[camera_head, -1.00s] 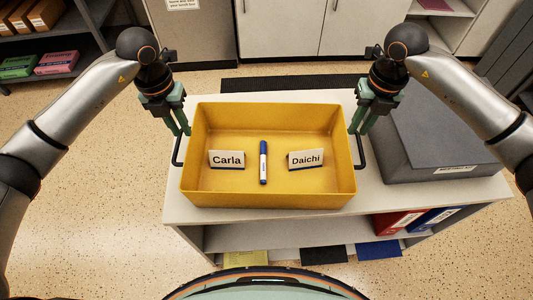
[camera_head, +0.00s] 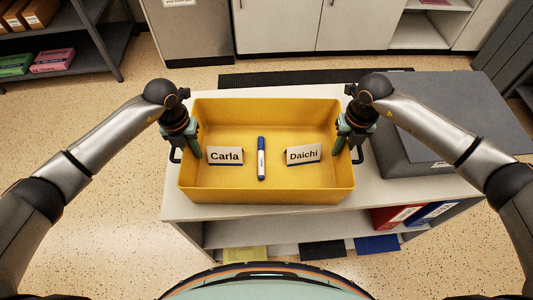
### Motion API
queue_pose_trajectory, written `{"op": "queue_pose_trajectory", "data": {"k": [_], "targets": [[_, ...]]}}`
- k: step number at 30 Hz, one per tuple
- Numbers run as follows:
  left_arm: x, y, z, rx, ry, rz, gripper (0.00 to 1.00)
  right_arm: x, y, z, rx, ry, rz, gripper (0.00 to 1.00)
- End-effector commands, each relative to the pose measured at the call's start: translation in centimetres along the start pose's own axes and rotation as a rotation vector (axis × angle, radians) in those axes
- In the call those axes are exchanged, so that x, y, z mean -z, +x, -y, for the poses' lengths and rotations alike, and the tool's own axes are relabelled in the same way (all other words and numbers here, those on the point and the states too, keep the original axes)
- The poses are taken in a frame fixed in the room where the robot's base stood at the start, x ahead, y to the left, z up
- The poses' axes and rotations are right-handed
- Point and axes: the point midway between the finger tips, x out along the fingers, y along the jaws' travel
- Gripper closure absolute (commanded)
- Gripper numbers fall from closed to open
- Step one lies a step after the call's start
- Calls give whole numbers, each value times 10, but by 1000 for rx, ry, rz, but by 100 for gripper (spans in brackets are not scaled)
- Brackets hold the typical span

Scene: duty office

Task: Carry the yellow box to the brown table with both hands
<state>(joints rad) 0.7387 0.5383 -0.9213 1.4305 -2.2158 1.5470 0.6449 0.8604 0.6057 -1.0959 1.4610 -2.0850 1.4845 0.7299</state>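The yellow box (camera_head: 265,197) is an open tray standing level on a light grey cabinet (camera_head: 400,190). It holds a "Carla" name card (camera_head: 225,156), a blue-capped white marker (camera_head: 262,160) and a "Daichi" name card (camera_head: 303,154). My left gripper (camera_head: 192,148) is down at the box's left wall, by the dark left handle (camera_head: 174,152), with a finger showing inside the rim. My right gripper (camera_head: 345,146) is down at the right wall, by the right handle, with a finger inside the rim. Whether either is closed on the wall cannot be told. No brown table is in view.
A dark grey box (camera_head: 425,125) sits on the cabinet close to my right gripper. Red (camera_head: 388,217) and blue (camera_head: 430,214) binders are on the shelf below. A shelf rack (camera_head: 90,50) stands at the back left. Speckled floor (camera_head: 110,190) is open at left.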

Motion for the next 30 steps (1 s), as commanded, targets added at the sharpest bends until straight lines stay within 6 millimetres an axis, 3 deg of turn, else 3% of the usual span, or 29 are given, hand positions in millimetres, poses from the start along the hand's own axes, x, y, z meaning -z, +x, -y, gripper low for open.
{"op": "queue_pose_trajectory", "data": {"k": [12,18,30], "targets": [[0,6,0,0,0,1,80,0,6,0,0,0,1,80],[0,6,0,0,0,1,100,0,6,0,0,0,1,100],[0,6,0,0,0,1,100,0,6,0,0,0,1,100]]}}
